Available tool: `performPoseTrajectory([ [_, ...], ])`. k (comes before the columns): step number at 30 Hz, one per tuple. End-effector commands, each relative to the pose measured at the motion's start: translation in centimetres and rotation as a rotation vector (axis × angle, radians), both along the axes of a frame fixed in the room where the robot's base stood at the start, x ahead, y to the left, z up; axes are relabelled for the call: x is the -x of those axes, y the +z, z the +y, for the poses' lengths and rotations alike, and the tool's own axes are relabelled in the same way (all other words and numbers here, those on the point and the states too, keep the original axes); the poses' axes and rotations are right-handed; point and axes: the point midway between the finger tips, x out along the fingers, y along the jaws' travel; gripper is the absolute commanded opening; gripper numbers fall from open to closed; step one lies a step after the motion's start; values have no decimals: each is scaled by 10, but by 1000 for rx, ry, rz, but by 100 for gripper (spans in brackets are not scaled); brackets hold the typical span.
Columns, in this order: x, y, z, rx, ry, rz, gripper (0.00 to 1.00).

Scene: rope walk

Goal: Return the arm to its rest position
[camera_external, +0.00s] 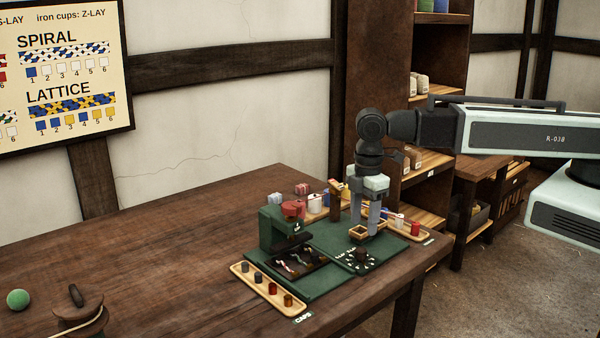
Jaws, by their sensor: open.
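My arm (500,130) reaches in from the right and bends down at the wrist. My gripper (366,218) points downward with its two fingers apart. I see nothing held between them. The fingertips are low over the green board (315,246) on the table, close to a small square wooden tray (368,235). I cannot tell whether they touch it.
A dark green machine (280,228) with a red part stands left of my gripper. A caps tray (268,285) lies in front, and another tray (408,226) lies to the right. Shelves (440,50) stand behind. The table's left half (150,240) is mostly clear.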

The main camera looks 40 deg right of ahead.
Motion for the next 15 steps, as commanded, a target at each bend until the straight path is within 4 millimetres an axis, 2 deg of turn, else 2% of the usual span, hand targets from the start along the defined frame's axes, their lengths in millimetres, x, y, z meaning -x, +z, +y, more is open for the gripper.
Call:
performPoseTrajectory([
  [6,-1,0,-1,0,-2,0,50],
  [8,-7,0,-8,0,-18,0,50],
  [11,-38,0,-44,1,-98,0,50],
  [14,-79,0,-114,0,-238,0,50],
  [15,-93,0,-147,0,-301,0,50],
])
